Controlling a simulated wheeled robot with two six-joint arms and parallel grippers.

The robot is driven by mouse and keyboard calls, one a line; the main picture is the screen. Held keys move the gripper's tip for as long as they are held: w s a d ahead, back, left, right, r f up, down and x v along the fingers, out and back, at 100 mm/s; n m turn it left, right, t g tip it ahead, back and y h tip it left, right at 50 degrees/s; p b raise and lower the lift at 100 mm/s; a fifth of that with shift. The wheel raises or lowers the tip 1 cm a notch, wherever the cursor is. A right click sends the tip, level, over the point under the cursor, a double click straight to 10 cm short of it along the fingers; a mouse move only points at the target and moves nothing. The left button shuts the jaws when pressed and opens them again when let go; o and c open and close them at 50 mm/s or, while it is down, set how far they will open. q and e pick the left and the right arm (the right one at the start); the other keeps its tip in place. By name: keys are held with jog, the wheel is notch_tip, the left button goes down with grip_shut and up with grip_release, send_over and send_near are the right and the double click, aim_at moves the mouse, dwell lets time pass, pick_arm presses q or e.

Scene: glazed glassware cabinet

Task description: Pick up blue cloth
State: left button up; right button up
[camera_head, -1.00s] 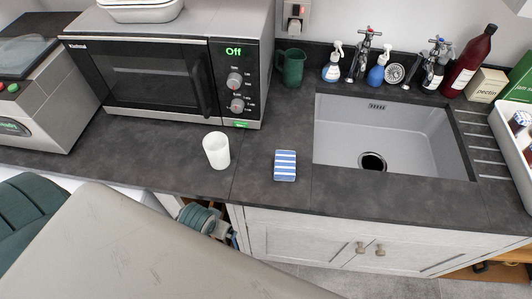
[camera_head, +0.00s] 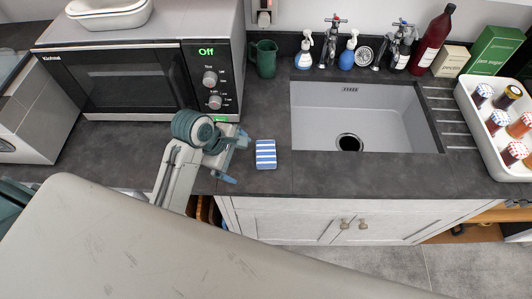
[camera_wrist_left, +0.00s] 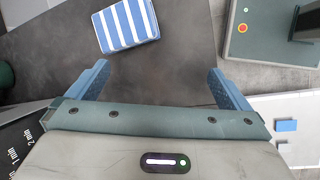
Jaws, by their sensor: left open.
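The blue cloth (camera_head: 265,154) is a small blue-and-white striped folded piece lying flat on the dark worktop, left of the sink. In the left wrist view the cloth (camera_wrist_left: 125,25) lies beyond the fingertips, towards the upper left. My left gripper (camera_head: 236,160) is just left of the cloth in the head view, with blue fingers apart and nothing between them. Its fingers also show in the left wrist view (camera_wrist_left: 158,72), open over bare worktop. The cloth is in full view in the head view. My right gripper is not in view.
A microwave (camera_head: 140,75) stands behind my left arm. The sink (camera_head: 365,115) is right of the cloth. A green mug (camera_head: 265,58) and spray bottles (camera_head: 305,50) stand at the back. A white tray of jars (camera_head: 490,130) is at far right. Worktop around the cloth is clear.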

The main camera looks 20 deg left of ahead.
aim_at(266, 152)
pick_arm(q)
jog(key=w+d+r+n+h, duration=0.2)
jog(key=w+r+n, duration=0.2)
jog(key=w+n, duration=0.15)
jog(key=shift+n, duration=0.25)
jog(key=x, duration=0.3)
jog(key=p+x, duration=0.1)
jog(key=x, duration=0.1)
jog(key=shift+s+f, duration=0.2)
jog(key=shift+f, duration=0.1)
jog(key=x, duration=0.1)
jog(key=p+x, duration=0.1)
jog(key=x, duration=0.1)
jog(key=a+p+x, duration=0.1)
jog(key=shift+d+f, duration=0.2)
jog(key=shift+f, duration=0.45)
jog(key=shift+d+f, duration=0.1)
jog(key=shift+f, duration=0.1)
jog(key=c, duration=0.8)
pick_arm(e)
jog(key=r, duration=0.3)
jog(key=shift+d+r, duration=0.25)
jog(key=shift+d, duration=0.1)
